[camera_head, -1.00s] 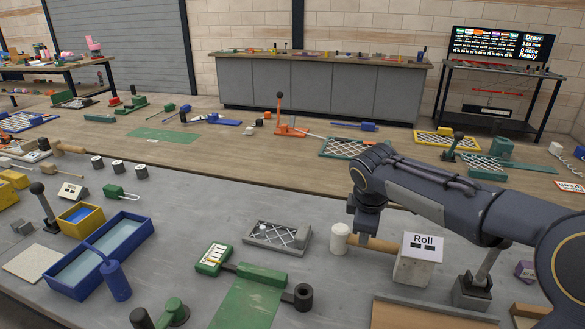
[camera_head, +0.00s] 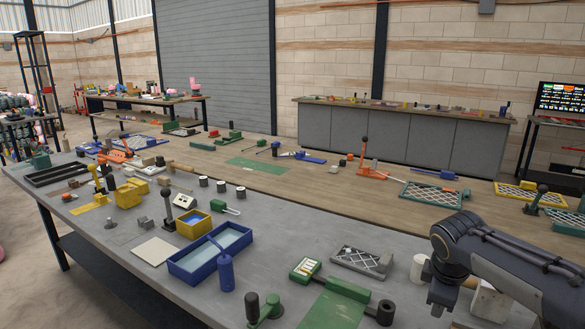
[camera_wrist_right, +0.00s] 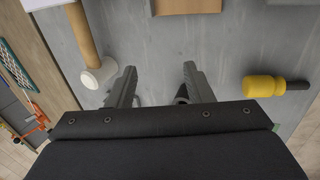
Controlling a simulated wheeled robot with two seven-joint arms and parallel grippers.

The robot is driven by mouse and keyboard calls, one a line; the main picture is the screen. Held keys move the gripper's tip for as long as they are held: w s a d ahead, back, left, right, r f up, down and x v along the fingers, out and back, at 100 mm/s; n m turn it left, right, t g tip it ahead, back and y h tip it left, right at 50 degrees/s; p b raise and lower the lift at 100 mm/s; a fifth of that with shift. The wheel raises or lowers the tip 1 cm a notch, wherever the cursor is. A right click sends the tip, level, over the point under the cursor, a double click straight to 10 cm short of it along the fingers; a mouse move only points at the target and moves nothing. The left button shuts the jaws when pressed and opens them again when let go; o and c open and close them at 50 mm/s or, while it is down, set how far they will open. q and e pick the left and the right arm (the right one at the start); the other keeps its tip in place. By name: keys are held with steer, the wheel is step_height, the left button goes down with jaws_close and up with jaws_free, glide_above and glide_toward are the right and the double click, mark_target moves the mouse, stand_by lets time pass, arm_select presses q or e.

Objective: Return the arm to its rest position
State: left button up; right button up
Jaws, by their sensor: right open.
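My right arm comes in from the right in the head view, with its dark end (camera_head: 441,296) beside the white roller end (camera_head: 421,268). In the right wrist view the right gripper (camera_wrist_right: 158,88) has its two grey fingers apart, with nothing between them and the grey tabletop behind. The white roller end also shows there (camera_wrist_right: 100,76), left of the fingers and apart from them, with its wooden shaft. My left arm and gripper are not in view.
A yellow-handled tool (camera_wrist_right: 264,86) lies right of the fingers in the wrist view. A white box (camera_head: 492,301) is partly hidden behind my arm.

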steer(key=s+a+m+t+y+p, duration=0.1)
steer(key=s+a+m, duration=0.4)
steer(key=s, duration=0.8)
steer(key=s+a+m+t+y+p, duration=0.1)
steer(key=s+a+m+y+p, duration=0.3)
steer(key=s+m, duration=0.4)
steer(key=s+a+y, duration=0.1)
steer(key=s, duration=0.4)
